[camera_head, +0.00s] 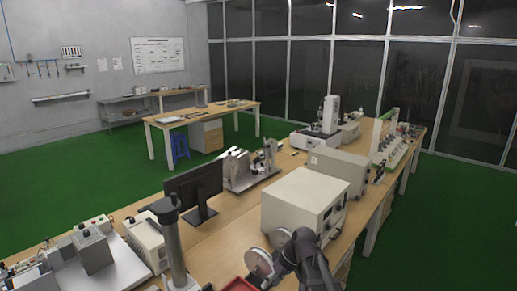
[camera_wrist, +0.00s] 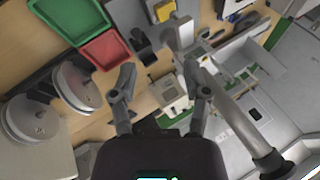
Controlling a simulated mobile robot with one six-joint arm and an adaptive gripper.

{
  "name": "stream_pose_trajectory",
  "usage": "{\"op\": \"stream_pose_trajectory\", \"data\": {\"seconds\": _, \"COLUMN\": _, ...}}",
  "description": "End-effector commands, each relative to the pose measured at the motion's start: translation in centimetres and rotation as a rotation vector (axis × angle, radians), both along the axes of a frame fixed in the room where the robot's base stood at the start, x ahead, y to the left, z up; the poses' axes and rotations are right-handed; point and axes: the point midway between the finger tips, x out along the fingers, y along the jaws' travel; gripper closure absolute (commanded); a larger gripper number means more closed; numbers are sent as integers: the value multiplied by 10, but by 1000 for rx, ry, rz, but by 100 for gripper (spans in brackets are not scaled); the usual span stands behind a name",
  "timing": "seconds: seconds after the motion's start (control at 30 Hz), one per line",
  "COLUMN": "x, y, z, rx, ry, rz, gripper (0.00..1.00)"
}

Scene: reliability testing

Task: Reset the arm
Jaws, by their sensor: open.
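My gripper (camera_wrist: 163,85) shows in the wrist view with its two dark fingers spread apart. It is open, with nothing between the fingertips. My dark arm (camera_head: 306,262) shows at the bottom of the head view, in front of a cream box-shaped instrument (camera_head: 301,206). The gripper's fingers cannot be made out in the head view. In the wrist view the bench lies beyond the fingers, tilted in the picture.
In the wrist view, a green tray (camera_wrist: 72,22) and a red tray (camera_wrist: 106,50) lie at upper left, above round metal discs (camera_wrist: 77,88). A grey post (camera_wrist: 235,118) stands close on the right.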

Motion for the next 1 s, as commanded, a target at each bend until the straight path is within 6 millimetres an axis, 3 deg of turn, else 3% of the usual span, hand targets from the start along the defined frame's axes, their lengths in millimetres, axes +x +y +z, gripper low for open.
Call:
{"op": "stream_pose_trajectory", "data": {"seconds": 0.03, "x": -16, "y": -16, "z": -19, "rx": -65, "ry": 19, "rz": -64, "gripper": 39}}
{"op": "stream_pose_trajectory", "data": {"seconds": 0.2, "x": -46, "y": -66, "z": -53, "rx": -283, "ry": 67, "rz": -290, "gripper": 39}}
{"op": "stream_pose_trajectory", "data": {"seconds": 0.43, "x": -74, "y": -116, "z": -76, "rx": -484, "ry": 80, "rz": -525, "gripper": 39}}
{"op": "stream_pose_trajectory", "data": {"seconds": 0.6, "x": -80, "y": -130, "z": -79, "rx": -539, "ry": 76, "rz": -594, "gripper": 39}}
{"op": "stream_pose_trajectory", "data": {"seconds": 1.0, "x": -80, "y": -130, "z": -78, "rx": -542, "ry": 76, "rz": -598, "gripper": 39}}
